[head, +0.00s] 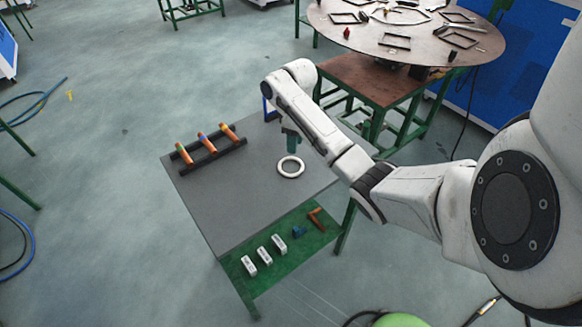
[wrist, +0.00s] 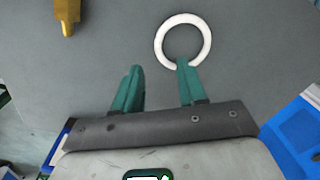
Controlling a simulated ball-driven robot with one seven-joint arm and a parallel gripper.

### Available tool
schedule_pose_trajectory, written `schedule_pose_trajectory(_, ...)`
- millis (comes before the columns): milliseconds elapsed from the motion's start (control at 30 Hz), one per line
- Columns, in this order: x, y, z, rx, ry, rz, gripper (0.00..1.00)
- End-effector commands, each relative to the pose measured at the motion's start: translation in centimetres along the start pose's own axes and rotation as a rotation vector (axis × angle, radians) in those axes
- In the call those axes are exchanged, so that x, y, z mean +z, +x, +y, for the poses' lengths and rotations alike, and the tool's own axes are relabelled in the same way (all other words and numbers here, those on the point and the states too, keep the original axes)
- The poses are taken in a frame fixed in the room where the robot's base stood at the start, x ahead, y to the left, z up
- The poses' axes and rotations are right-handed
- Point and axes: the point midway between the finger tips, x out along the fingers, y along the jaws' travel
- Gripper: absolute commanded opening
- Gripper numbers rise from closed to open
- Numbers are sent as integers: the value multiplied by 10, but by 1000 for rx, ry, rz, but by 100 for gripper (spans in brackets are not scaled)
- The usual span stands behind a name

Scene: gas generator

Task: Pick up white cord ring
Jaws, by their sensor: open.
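The white cord ring (head: 291,167) lies flat on the grey table top (head: 225,205), to the right of its middle. It also shows in the wrist view (wrist: 159,44), ahead of my gripper. My gripper (wrist: 160,68) is open and empty, with two green fingers apart. In the wrist view the right fingertip overlaps the ring's near edge, and the left fingertip is outside the ring to its left. In the head view my gripper (head: 291,150) is over the ring's far side. I cannot tell whether the fingertip touches the ring.
A black rack (head: 212,157) with orange cylinders stands at the table's far left. A green lower shelf (head: 290,262) holds several white blocks (head: 264,254), a blue part (head: 298,231) and an orange-brown part (head: 316,217). A round table (head: 420,45) stands behind. The grey top's near left is clear.

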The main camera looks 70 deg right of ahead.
Motion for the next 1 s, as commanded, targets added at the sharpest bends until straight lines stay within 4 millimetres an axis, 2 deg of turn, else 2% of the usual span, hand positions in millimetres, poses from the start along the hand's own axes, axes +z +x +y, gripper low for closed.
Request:
schedule_pose_trajectory(300, 4, 41, -2, -2, 1, -2, 41)
schedule_pose_trajectory(433, 4, 49, -2, -1, 0, -1, 41)
schedule_pose_trajectory(633, 3, 50, -2, -1, 0, 0, 41)
schedule_pose_trajectory(1000, 3, 50, -2, -1, 0, 0, 7)
